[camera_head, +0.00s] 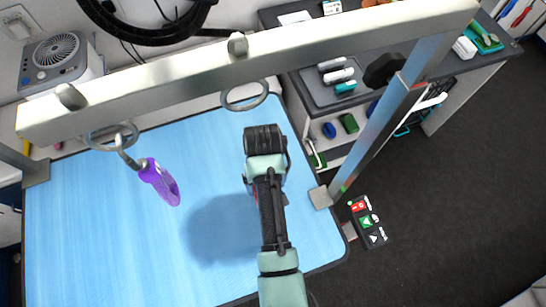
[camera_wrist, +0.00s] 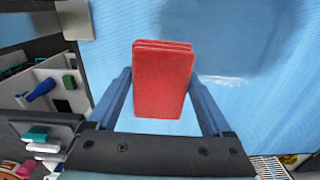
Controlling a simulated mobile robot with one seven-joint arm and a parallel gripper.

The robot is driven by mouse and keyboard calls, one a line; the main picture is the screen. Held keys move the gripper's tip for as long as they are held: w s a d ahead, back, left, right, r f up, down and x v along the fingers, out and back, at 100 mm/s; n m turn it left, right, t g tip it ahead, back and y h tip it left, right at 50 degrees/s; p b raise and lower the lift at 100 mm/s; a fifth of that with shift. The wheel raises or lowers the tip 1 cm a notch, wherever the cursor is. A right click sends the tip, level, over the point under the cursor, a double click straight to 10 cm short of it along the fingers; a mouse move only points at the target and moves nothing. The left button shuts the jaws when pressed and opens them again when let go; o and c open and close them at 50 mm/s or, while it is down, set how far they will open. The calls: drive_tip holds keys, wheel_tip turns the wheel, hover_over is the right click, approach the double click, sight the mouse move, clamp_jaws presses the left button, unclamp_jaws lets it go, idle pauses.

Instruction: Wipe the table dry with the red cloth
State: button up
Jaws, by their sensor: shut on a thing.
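The blue grooming table (camera_head: 90,220) fills the left and middle of the head view, and its blue surface (camera_wrist: 125,35) also shows in the wrist view. The red cloth (camera_wrist: 162,82) is a folded red block between the two fingers of my gripper (camera_wrist: 160,88), which is shut on it. The cloth is over the table; I cannot tell whether it touches. A darker patch (camera_head: 215,235) on the table, left of my arm, also shows in the wrist view (camera_wrist: 235,40) with a pale glint; I cannot tell how much is water or shadow. My arm mostly hides the gripper in the head view.
A metal overhead bar (camera_head: 180,75) crosses above the table, its post (camera_head: 375,130) at the right. A shelf unit with bottles (camera_head: 335,75) stands behind right. A button pedal (camera_head: 368,222) lies on the dark floor.

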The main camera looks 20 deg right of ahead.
drive_tip(key=r+p, duration=0.1)
drive_tip(key=p, duration=0.3)
drive_tip(key=shift+d+r, duration=0.25)
drive_tip(key=shift+r, duration=0.15)
drive_tip(key=shift+s+p, duration=0.1)
drive_tip(key=shift+p, duration=0.75)
drive_tip(key=shift+a+f+p, duration=0.15)
drive_tip(key=shift+p, duration=0.3)
drive_tip(key=shift+s+f+p, duration=0.1)
drive_tip(key=shift+p, duration=0.2)
